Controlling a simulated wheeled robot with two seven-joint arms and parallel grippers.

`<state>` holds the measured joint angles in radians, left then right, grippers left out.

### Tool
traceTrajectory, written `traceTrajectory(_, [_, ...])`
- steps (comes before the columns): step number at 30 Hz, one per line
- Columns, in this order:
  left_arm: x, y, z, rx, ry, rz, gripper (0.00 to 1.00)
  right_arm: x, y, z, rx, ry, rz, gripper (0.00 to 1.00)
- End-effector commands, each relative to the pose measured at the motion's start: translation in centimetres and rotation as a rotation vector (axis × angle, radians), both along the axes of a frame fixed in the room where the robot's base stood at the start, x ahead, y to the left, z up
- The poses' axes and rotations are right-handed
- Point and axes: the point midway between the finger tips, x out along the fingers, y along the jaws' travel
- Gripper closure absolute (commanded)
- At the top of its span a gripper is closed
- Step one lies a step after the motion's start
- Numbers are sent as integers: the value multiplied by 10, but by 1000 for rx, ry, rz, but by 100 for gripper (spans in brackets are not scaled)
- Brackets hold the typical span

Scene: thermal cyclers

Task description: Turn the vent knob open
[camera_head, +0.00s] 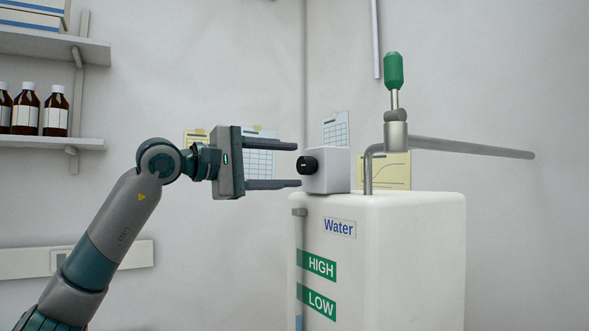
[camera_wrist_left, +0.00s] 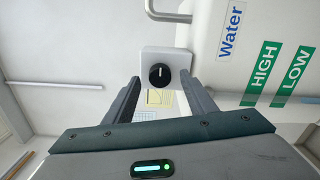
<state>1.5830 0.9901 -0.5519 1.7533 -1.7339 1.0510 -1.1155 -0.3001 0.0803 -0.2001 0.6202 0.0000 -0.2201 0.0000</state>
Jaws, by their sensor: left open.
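The vent knob (camera_head: 308,165) is a small black round knob on the left face of a light grey box (camera_head: 331,171) on top of the white water tank (camera_head: 419,258). In the left wrist view the knob (camera_wrist_left: 160,75) faces the camera, with a pale mark line on it. My left gripper (camera_head: 298,165) is open, its two fingers pointing right, one above and one below the knob's height. In the wrist view the knob appears between and just beyond the fingertips (camera_wrist_left: 159,85). No contact with the knob shows. My right gripper is not in view.
A green-handled valve (camera_head: 393,72) with a long grey pipe (camera_head: 470,147) rises from the tank behind the box. A shelf (camera_head: 50,142) with brown bottles (camera_head: 55,112) is at the left. Papers hang on the wall behind my gripper. The space left of the knob is otherwise clear.

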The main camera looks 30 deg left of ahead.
Motion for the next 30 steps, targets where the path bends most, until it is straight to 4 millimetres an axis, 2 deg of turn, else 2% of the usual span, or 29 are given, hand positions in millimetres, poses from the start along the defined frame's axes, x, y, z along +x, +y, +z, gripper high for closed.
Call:
traceTrajectory(6, [-36, 23, -2, 0, -2, 3, 49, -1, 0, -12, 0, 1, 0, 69])
traceTrajectory(8, [-47, 29, -2, 0, -3, 4, 49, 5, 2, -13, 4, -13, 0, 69])
traceTrajectory(15, [-88, 53, -1, 0, -2, 3, 49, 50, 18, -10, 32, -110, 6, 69])
traceTrajectory(18, [-102, 61, -1, 0, -2, 3, 49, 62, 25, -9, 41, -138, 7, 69])
traceTrajectory(24, [-120, 71, -1, 1, 0, 2, 49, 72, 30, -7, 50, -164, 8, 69])
traceTrajectory(30, [-125, 73, 0, 1, -1, 0, 49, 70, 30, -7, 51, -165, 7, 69])
